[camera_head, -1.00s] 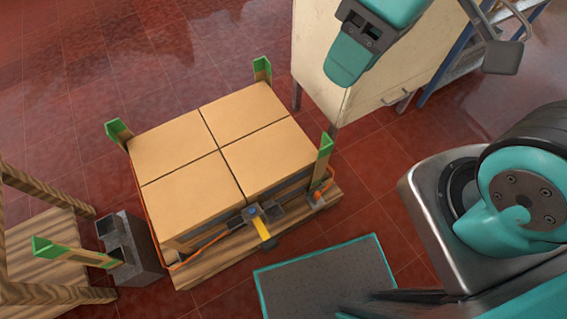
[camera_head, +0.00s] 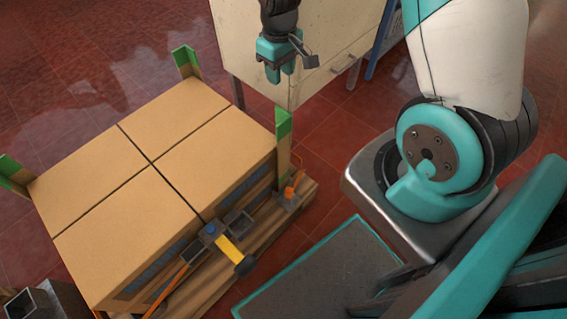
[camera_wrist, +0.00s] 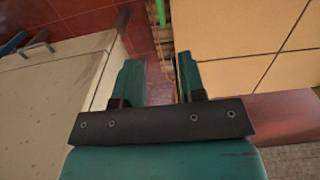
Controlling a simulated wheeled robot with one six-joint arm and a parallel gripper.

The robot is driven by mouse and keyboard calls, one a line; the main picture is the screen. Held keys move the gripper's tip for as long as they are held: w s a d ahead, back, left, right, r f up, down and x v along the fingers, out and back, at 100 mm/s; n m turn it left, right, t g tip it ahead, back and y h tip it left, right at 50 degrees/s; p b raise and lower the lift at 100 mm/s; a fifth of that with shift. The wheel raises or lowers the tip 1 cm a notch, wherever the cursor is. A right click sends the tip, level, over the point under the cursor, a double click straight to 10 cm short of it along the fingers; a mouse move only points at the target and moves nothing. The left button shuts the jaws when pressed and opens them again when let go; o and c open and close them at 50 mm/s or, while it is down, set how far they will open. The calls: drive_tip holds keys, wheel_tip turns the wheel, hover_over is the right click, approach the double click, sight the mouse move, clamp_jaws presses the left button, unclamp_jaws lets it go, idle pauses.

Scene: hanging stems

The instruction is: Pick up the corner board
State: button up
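Three green-topped corner boards stand upright at corners of a box stack in the head view: one at the back (camera_head: 187,62), one at the right corner (camera_head: 283,140), and one at the left edge (camera_head: 14,172). My gripper (camera_head: 279,74) hangs in front of the cream cabinet, behind and above the right corner board and apart from it. In the wrist view its two teal fingers (camera_wrist: 160,80) are spread with nothing between them. A green-topped board (camera_wrist: 160,12) shows beyond the fingers, beside the boxes.
The boxes (camera_head: 150,200) sit on a wooden pallet (camera_head: 300,196) with an orange strap and a yellow-handled tensioner (camera_head: 228,248). The cream cabinet (camera_head: 310,40) stands behind. Red tiled floor (camera_head: 335,125) is open between the pallet and my base.

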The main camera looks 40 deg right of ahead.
drive_tip(key=b, duration=0.3)
approach(282, 119)
drive_tip(key=f, duration=0.3)
drive_tip(key=w+f, duration=0.1)
drive_tip(key=f, duration=0.1)
drive_tip(key=shift+d+f, duration=0.2)
drive_tip(key=shift+f, duration=0.05)
drive_tip(key=f, duration=0.1)
drive_tip(key=f+b, duration=0.1)
drive_tip(key=f, duration=0.1)
drive_tip(key=f+b, duration=0.1)
drive_tip(key=f, duration=0.1)
drive_tip(key=shift+s+f, duration=0.1)
drive_tip(key=shift+s, duration=0.15)
clamp_jaws()
